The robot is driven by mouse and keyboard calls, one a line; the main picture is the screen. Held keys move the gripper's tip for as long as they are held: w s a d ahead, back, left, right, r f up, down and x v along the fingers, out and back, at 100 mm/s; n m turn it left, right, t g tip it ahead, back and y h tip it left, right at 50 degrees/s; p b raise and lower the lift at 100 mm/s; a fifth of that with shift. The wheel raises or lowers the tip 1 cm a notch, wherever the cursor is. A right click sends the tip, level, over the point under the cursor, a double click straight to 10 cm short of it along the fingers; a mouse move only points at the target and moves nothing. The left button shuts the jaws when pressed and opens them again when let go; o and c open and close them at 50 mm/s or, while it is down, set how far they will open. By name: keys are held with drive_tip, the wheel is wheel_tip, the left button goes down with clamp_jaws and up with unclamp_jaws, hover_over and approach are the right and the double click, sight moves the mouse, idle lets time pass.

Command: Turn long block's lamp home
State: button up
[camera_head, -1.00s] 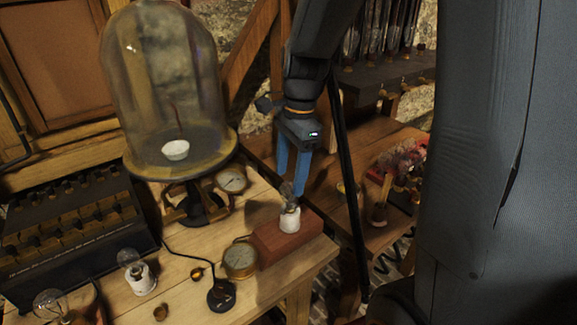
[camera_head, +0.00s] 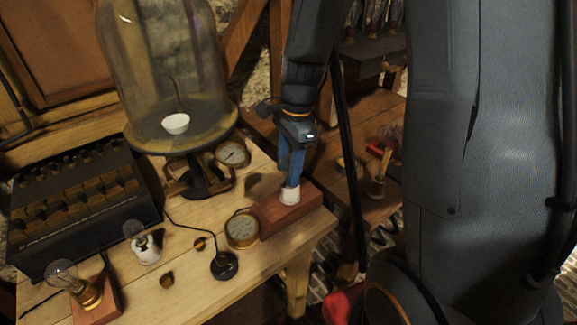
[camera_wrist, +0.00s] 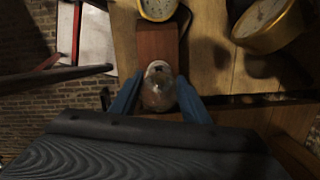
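The long red-brown block (camera_head: 292,213) lies near the right end of the bench, and it also shows in the wrist view (camera_wrist: 157,40). A white lamp holder (camera_head: 289,195) stands on it. My gripper (camera_head: 290,180) points down over this holder, its blue fingers hiding the bulb in the head view. In the wrist view the glass bulb (camera_wrist: 158,94) sits between the two fingertips (camera_wrist: 160,82), upright over the holder. The fingers are very close to the glass on both sides; I cannot tell whether they touch it. The bulb looks unlit.
A round brass gauge (camera_head: 242,229) sits close beside the block. A glass bell jar (camera_head: 165,70) stands behind to the left. Another white-holder lamp (camera_head: 145,249) and a lamp on a short block (camera_head: 88,293) stand front left.

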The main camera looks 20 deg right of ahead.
drive_tip(key=c, duration=0.4)
drive_tip(key=shift+m+p, duration=0.3)
drive_tip(key=shift+p, duration=0.05)
drive_tip(key=shift+r+m+p, duration=0.1)
drive_tip(key=shift+m+p, duration=1.2)
drive_tip(key=shift+m, duration=0.2)
drive_tip(key=shift+w+m+t+p, duration=0.1)
drive_tip(key=shift+m+t+p, duration=0.2)
drive_tip(key=shift+m+p, duration=0.2)
drive_tip(key=shift+w+m+p, duration=0.1)
drive_tip(key=shift+m+p, duration=0.8)
drive_tip(key=shift+m+t+p, duration=0.3)
drive_tip(key=shift+m+p, duration=1.8)
drive_tip(key=shift+p, duration=0.45)
drive_tip(key=shift+d+m+h, duration=0.1)
drive_tip(key=shift+m+h, duration=0.2)
drive_tip(key=shift+m, duration=0.8)
